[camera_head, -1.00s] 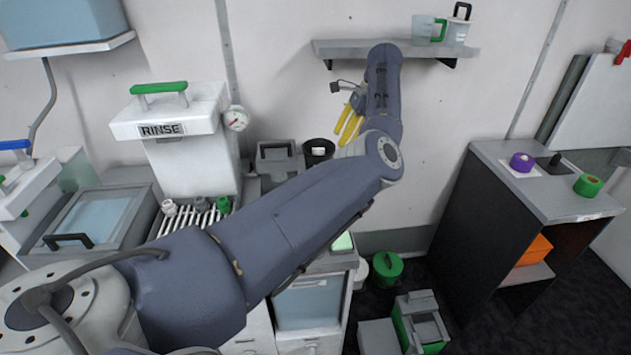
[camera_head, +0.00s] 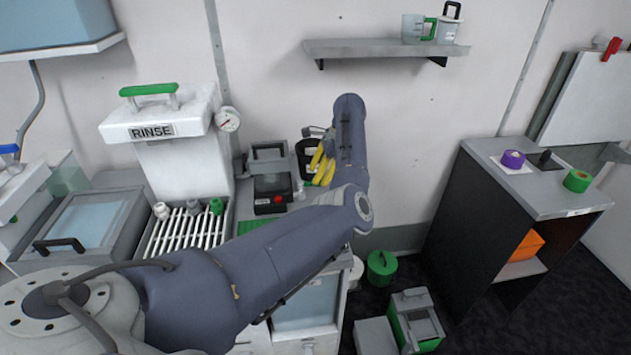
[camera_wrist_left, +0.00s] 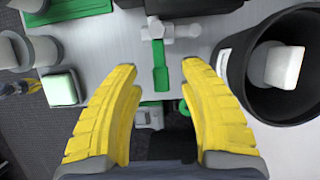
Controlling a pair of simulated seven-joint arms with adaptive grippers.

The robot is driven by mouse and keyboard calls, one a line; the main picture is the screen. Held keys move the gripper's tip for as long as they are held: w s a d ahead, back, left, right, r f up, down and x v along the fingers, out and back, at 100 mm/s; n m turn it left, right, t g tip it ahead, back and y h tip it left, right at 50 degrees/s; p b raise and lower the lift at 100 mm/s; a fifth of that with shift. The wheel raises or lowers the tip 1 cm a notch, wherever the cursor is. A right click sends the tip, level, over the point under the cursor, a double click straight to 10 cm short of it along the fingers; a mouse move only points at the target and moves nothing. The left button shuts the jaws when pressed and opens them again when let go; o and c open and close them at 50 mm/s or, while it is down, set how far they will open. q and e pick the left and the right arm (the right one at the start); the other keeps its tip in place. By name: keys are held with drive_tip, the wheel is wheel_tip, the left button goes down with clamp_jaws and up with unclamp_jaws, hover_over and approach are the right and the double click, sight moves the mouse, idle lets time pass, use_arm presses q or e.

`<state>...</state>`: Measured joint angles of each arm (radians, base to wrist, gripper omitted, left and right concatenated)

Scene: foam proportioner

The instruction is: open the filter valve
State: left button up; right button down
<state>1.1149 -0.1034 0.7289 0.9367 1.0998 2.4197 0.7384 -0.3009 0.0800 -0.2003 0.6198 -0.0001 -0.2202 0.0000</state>
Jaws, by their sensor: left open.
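A green lever (camera_wrist_left: 160,68) with a pale grey pipe fitting (camera_wrist_left: 175,30) at its top end shows in the left wrist view, and it looks like the filter valve. My left gripper (camera_head: 322,168) is open and empty, its yellow fingers pointing down over the counter in the head view. In the left wrist view the lever lies between the two fingertips (camera_wrist_left: 158,75) and does not appear to touch either. The fitting lies just past the tips.
A black round container (camera_wrist_left: 265,65) with a white block inside stands close to the right finger. A black device with a red button (camera_head: 271,192) and the white RINSE tank (camera_head: 180,155) stand further left.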

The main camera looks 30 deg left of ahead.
sight(311, 184)
use_arm(q)
drive_tip(key=shift+x, duration=1.4)
drive_tip(key=shift+c, duration=0.3)
clamp_jaws()
